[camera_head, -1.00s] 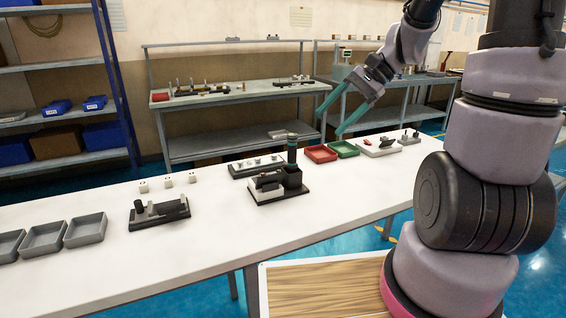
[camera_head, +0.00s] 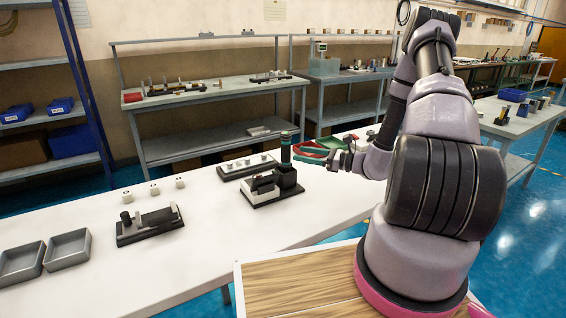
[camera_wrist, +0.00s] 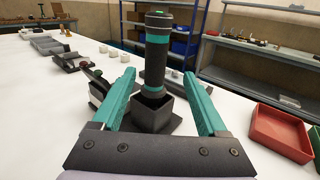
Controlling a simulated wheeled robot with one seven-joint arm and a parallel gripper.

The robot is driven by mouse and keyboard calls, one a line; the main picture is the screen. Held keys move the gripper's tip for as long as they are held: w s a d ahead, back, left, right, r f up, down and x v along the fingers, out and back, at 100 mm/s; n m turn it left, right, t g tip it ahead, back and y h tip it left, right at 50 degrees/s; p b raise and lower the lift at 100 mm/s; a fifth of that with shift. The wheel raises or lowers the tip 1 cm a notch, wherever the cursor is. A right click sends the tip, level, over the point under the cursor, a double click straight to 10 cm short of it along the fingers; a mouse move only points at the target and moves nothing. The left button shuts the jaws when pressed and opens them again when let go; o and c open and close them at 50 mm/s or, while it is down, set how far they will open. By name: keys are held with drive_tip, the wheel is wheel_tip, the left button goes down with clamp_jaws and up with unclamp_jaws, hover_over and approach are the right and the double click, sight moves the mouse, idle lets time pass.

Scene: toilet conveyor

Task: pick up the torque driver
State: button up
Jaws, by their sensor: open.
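The torque driver (camera_wrist: 157,58) is a dark cylinder with teal bands. It stands upright in a black square holder (camera_wrist: 153,112) on the white table. In the head view the driver (camera_head: 286,147) rises from the holder (camera_head: 287,180) beside a black and white fixture. My gripper (camera_wrist: 158,85) is open, with its two teal fingers pointing toward the driver. In the wrist view the driver shows between the fingers, its lower part close to them; I cannot tell whether they touch it. In the head view my gripper (camera_head: 305,152) is level with the driver, just to its right.
A red tray (camera_wrist: 280,130) lies right of the fingers. A black rack with white pieces (camera_head: 246,165) sits behind the holder. A black fixture (camera_head: 148,225), white cubes (camera_head: 153,188) and grey trays (camera_head: 68,250) stand to the left. The table's front is clear.

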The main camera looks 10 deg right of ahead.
sight(286, 159)
drive_tip(key=x, duration=0.4)
drive_tip(key=shift+w+a, duration=0.1)
drive_tip(key=shift+a, duration=0.15)
drive_tip(key=x, duration=0.5)
drive_tip(key=shift+a, duration=0.2)
clamp_jaws()
